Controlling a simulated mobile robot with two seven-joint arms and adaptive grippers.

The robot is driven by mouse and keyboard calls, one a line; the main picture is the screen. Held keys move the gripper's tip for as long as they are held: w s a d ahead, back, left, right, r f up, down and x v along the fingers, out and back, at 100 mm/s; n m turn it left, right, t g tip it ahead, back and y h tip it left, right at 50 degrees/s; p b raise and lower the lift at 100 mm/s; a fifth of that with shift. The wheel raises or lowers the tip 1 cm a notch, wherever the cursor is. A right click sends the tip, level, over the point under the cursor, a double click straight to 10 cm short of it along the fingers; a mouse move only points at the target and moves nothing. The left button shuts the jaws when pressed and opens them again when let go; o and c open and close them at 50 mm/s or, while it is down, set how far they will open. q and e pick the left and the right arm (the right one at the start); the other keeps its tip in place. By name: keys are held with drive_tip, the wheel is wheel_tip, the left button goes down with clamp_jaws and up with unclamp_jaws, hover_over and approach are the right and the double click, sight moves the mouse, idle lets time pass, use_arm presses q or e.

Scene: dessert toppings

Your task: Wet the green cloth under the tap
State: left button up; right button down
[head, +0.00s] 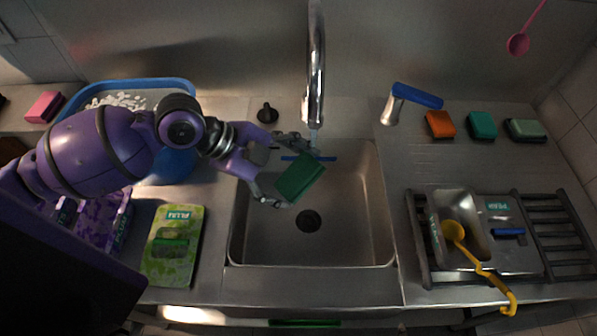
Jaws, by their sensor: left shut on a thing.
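The green cloth (300,177) is a folded dark green pad held over the sink (345,225). My left gripper (281,170) comes in from the left and is shut on it. The tap (316,70) is a tall chrome spout at the back of the sink. Its outlet is just above and behind the cloth's upper edge. A pale streak below the outlet looks like water, but I cannot tell whether it touches the cloth. A tap lever with a blue handle (416,95) stands right of the sink. My right gripper is not in view.
A blue tub (180,84) with white bits stands at the back left. A green packet (175,245) lies left of the sink. Orange (440,124) and teal (482,125) sponges lie at the back right. A rack (560,225) holds a metal tray and a yellow ladle (455,232).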

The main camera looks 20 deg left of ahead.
sight(283, 195)
use_arm(q)
drive_tip(key=shift+s+a+r+p, duration=0.1)
drive_tip(key=shift+s+a+p, duration=0.35)
drive_tip(key=shift+s+a, duration=0.55)
drive_tip(key=shift+s+a+r+p, duration=0.1)
drive_tip(key=shift+s+a+p, duration=0.45)
drive_tip(key=shift+s, duration=0.65)
drive_tip(key=shift+s+a+f, duration=0.15)
drive_tip(key=shift+s+a, duration=0.55)
drive_tip(key=shift+s, duration=0.1)
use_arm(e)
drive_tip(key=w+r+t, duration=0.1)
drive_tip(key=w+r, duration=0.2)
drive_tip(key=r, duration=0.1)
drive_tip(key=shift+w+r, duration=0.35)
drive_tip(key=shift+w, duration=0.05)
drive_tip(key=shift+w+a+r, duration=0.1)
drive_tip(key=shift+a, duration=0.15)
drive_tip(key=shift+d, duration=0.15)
